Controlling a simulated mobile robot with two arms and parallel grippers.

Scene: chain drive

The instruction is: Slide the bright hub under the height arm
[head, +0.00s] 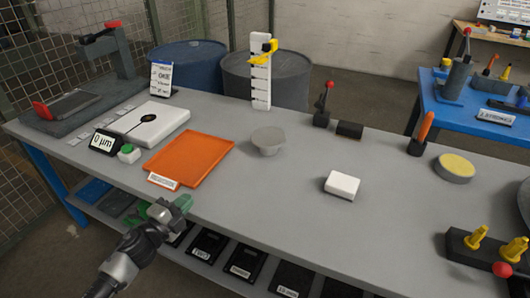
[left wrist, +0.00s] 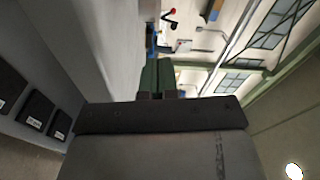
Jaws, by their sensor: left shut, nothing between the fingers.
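The bright hub, a light grey piece with a wide round top and narrower base (head: 268,138), stands upright on the grey bench, right of the orange tray. The height gauge (head: 261,88) is a white upright scale with a yellow arm (head: 262,49), standing at the bench's back edge behind the hub. The hub is apart from it, in front. My left gripper (head: 184,203) has green fingers, shut and empty, at the bench's front edge, well left of and nearer than the hub. Its shut fingers (left wrist: 157,76) also show in the left wrist view. My right gripper is out of view.
A white block (head: 341,186) sits to the hub's right front. A red-knobbed lever (head: 322,108) and a dark block (head: 350,130) stand behind right. Bare bench surrounds the hub.

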